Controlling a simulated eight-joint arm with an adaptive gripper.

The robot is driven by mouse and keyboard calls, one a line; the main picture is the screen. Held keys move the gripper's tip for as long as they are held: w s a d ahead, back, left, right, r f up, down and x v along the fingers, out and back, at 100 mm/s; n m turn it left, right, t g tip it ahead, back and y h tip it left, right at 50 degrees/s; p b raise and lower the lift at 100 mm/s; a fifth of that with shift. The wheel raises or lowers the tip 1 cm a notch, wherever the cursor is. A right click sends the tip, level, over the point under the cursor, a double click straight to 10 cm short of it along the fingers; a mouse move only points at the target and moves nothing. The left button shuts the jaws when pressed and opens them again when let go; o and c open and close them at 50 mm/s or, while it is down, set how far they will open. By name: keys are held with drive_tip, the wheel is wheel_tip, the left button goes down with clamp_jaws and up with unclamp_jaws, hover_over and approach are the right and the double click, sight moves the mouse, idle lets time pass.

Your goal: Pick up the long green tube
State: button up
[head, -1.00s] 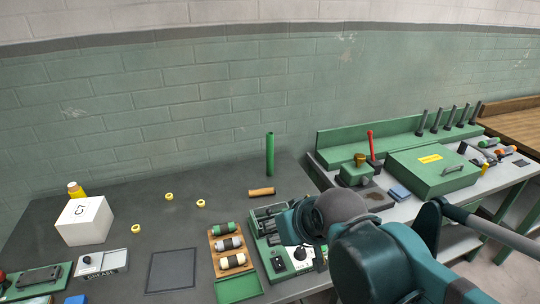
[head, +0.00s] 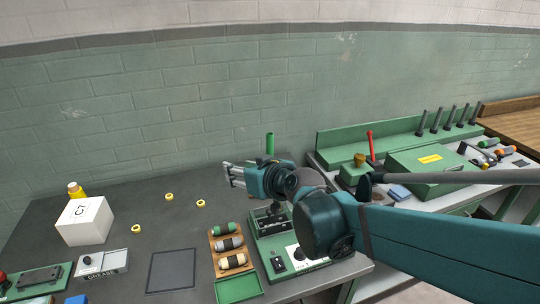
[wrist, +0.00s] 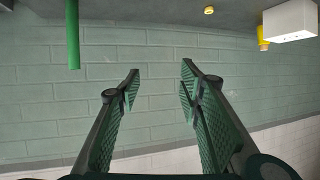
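The long green tube (head: 270,143) stands upright at the back of the dark table in the head view. Its lower part is hidden behind my arm. My gripper (head: 231,174) is in front of the tube and reaches to its left, above the table. In the wrist view the green tube (wrist: 73,35) is at the upper left, outside the fingers and apart from them. My gripper (wrist: 160,82) shows two spread fingers with only the wall between them.
A wooden tray of spools (head: 228,243) and a green machine (head: 285,256) are below my arm. A white box (head: 84,221) and a yellow bottle (head: 75,189) stand at left. Small yellow rings (head: 201,203) lie on the table (head: 130,200). A green case (head: 420,172) is on the right bench.

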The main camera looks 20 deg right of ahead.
drive_tip(key=w+d+m+t+h, duration=0.2)
drive_tip(key=w+d+t, duration=0.35)
drive_tip(key=w, duration=0.85)
drive_tip(key=m+h, duration=0.3)
drive_tip(key=h, duration=0.3)
approach(270, 146)
drive_tip(key=shift+w+d+r+g, duration=0.15)
drive_tip(key=shift+w+d+g, duration=0.1)
drive_tip(key=shift+w, duration=0.6)
drive_tip(key=shift+w+d+r+g, duration=0.1)
drive_tip(key=shift+w+d+g, duration=0.1)
drive_tip(key=shift+w, duration=0.65)
drive_tip(key=shift+x, duration=1.35)
drive_tip(key=shift+r, duration=0.1)
drive_tip(key=shift+b+x, duration=0.65)
drive_tip(key=shift+x, duration=1.95)
